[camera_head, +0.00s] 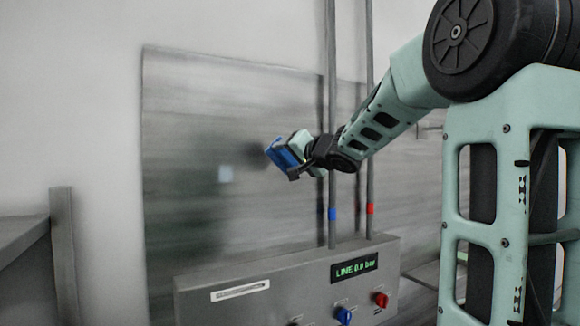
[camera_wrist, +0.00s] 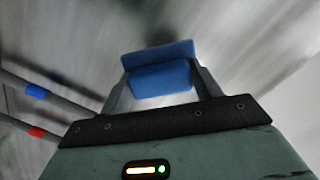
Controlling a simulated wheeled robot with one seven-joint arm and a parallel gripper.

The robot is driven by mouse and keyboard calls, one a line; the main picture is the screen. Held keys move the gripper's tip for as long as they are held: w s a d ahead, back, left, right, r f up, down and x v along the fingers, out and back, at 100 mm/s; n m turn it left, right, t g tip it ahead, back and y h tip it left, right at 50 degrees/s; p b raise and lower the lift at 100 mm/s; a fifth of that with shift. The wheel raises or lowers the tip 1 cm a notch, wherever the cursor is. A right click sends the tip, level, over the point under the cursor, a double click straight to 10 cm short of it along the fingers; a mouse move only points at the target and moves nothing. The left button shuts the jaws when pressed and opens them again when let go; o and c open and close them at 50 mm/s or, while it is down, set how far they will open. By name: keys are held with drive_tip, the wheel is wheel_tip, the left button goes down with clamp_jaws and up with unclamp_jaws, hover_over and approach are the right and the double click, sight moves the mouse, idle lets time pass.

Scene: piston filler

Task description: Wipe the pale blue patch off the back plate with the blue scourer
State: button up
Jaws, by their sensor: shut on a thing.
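My gripper (camera_head: 288,158) is shut on the blue scourer (camera_head: 281,154) and holds it in front of the brushed metal back plate (camera_head: 190,120). In the wrist view the scourer (camera_wrist: 160,72) sits between the two fingers of my gripper (camera_wrist: 161,82), with a dark shadow on the plate behind it. I cannot tell whether the scourer touches the plate. I cannot make out the patch in the wrist view.
Below is a control box (camera_head: 300,275) with a lit display and blue and red knobs. A grey bench (camera_head: 22,235) stands at far left.

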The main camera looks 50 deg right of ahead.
drive_tip(key=w+a+f+b, duration=0.2)
drive_tip(key=a+f+b, duration=0.1)
drive_tip(key=a+b, duration=0.35)
drive_tip(key=w+a+f+b, duration=0.2)
drive_tip(key=a+f+b, duration=0.1)
drive_tip(key=a+b, duration=0.4)
drive_tip(key=a+p+x, duration=0.1)
drive_tip(key=x, duration=0.5)
drive_tip(key=shift+r, duration=0.5)
drive_tip(key=shift+x, duration=1)
drive_tip(key=shift+r, duration=0.15)
